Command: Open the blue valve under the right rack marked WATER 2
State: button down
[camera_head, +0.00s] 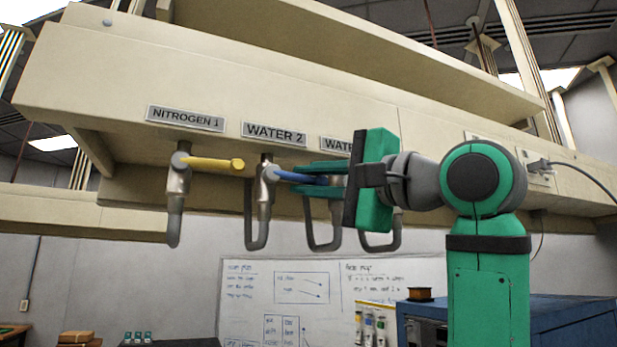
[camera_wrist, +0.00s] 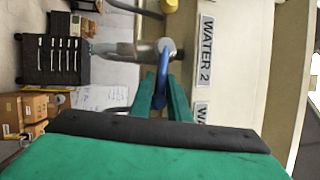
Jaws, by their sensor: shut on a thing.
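The WATER 2 label (camera_head: 273,134) is on the cream rack's front face. It also shows sideways in the wrist view (camera_wrist: 206,51). Below it hangs a grey metal tap with a blue valve handle (camera_head: 290,176), which points right in the head view. In the wrist view the blue handle (camera_wrist: 162,75) runs from the tap body down between the green fingers. My gripper (camera_head: 318,177) is green and comes from the right. Its fingers, also in the wrist view (camera_wrist: 163,95), are shut on the blue handle. The handle's far end is hidden by the fingers.
The NITROGEN 1 tap with a yellow handle (camera_head: 212,164) is just left. Another, partly hidden WATER label (camera_head: 336,146) and tap are right, behind my gripper. The rack (camera_head: 60,80) overhangs above. A whiteboard (camera_head: 245,290) and blue cabinet (camera_head: 570,315) stand beyond.

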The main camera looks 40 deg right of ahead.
jog(key=shift+w+a+f+m+t+h, duration=0.1)
jog(key=shift+a+f+m+t+h, duration=0.45)
jog(key=shift+m, duration=1.1)
jog(key=shift+w+d+f+m+t+h, duration=0.1)
jog(key=shift+f+m+t+h, duration=0.15)
jog(key=shift+f+m+h, duration=1)
jog(key=shift+a+r+m+t+h, duration=0.1)
jog(key=shift+a+m+t+h, duration=0.25)
jog(key=shift+m, duration=1.75)
jog(key=shift+f, duration=0.1)
jog(key=shift+d, duration=0.1)
jog(key=c, duration=1.8)
grip_release()
jog(key=v, duration=1)
jog(key=shift+s+f, duration=0.15)
jog(key=shift+s, duration=0.2)
